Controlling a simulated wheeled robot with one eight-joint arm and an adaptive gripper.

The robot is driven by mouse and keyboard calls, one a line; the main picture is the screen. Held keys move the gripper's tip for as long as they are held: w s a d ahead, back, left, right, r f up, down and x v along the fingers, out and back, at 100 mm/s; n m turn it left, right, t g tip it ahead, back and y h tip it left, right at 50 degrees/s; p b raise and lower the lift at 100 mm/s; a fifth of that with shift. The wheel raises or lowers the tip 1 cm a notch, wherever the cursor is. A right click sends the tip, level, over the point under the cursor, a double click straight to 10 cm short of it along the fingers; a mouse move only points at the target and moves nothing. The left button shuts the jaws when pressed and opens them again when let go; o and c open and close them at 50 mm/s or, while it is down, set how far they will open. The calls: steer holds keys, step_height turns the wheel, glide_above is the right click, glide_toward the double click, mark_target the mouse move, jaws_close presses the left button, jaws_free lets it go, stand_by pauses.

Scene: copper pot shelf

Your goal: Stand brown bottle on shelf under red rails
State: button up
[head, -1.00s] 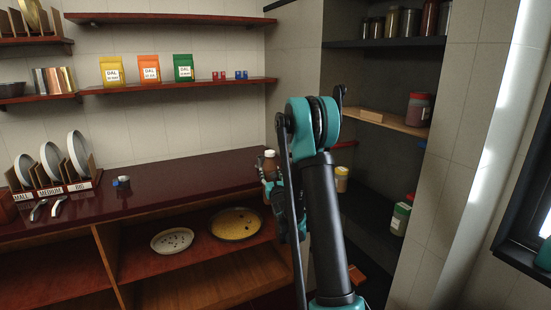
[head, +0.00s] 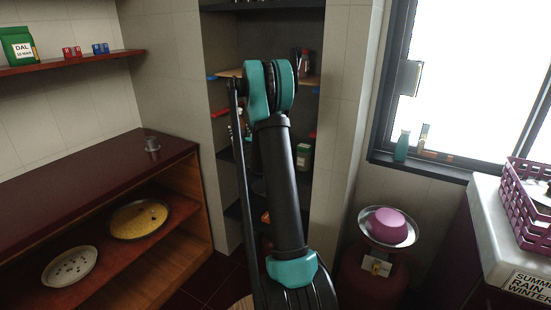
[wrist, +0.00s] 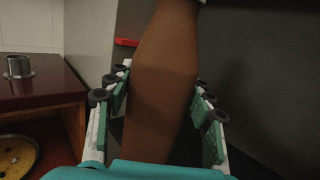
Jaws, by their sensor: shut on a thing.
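The brown bottle (wrist: 166,55) fills the middle of the wrist view, upright with a slight tilt. A red rail (wrist: 127,42) shows behind, to the left of the bottle. In the head view my arm hides most of the gripper and bottle. Red rails show at the left (head: 221,113) and right (head: 313,134) of the dark shelf niche. The dark shelf (head: 226,154) below them is largely hidden by my arm.
A green-labelled jar (head: 304,156) stands at the right in the niche. A wooden board (head: 230,73) lies on the shelf above. The counter (head: 90,178) with a metal cup (head: 152,144) is at left. A gas cylinder (head: 368,275) stands at right.

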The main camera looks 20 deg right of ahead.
steer(key=w+d+r+h, duration=0.15)
steer(key=d+r, duration=0.35)
steer(key=d, duration=0.9)
step_height(320, 180, down, 9)
steer(key=shift+f+m+g, duration=0.2)
steer(key=shift+m+g, duration=0.1)
steer(key=shift+w+f+y, duration=0.1)
steer(key=shift+f+y, duration=0.1)
steer(key=shift+y, duration=0.05)
steer(key=o, duration=1.3)
steer(key=shift+c, duration=0.2)
steer(key=shift+r, duration=0.15)
